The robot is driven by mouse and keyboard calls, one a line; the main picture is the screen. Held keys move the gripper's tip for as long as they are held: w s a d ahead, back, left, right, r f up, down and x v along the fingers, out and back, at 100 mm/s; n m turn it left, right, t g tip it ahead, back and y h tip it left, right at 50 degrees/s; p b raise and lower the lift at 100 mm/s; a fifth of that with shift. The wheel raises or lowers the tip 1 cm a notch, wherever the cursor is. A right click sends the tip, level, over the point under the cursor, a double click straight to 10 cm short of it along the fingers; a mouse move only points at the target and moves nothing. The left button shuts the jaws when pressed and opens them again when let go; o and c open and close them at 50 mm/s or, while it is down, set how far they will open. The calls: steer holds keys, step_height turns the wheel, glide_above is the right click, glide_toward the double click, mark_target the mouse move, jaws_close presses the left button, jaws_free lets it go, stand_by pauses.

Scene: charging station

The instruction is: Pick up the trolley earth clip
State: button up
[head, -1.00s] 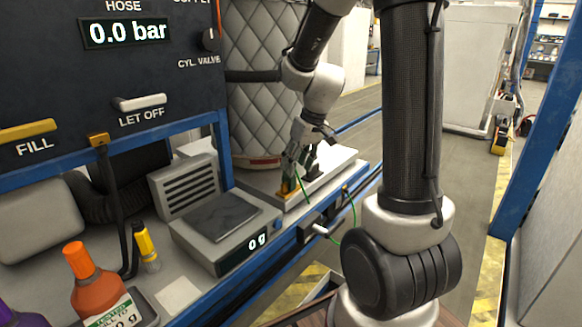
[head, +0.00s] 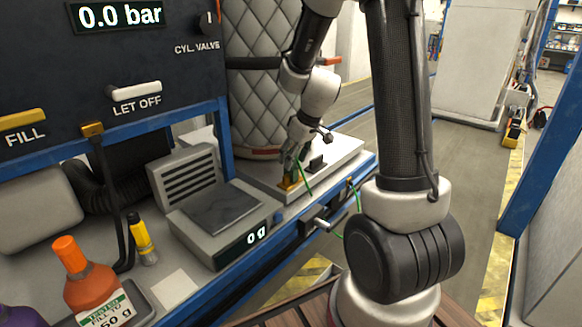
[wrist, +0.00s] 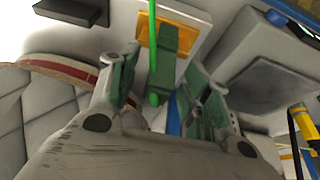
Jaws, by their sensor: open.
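The trolley earth clip (wrist: 166,52) is green, with a green cable, and sits against a yellow brass block (wrist: 150,30) in the wrist view. My gripper (wrist: 161,66) is open, with one finger on each side of the clip and gaps showing. In the head view my gripper (head: 295,158) points down just above the brass block (head: 290,185) on the pale scale platform. The green cable (head: 305,180) hangs beside it. My fingers mostly hide the clip there.
A small black block (head: 316,163) stands right of my gripper on the platform, with the quilted grey cylinder (head: 262,105) behind. A bench scale (head: 225,215) reading 0 g and an orange bottle (head: 85,275) are at the left.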

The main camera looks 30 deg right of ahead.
steer(key=shift+x, duration=1)
steer(key=shift+r, duration=0.1)
steer(key=shift+c, duration=0.4)
jaws_close()
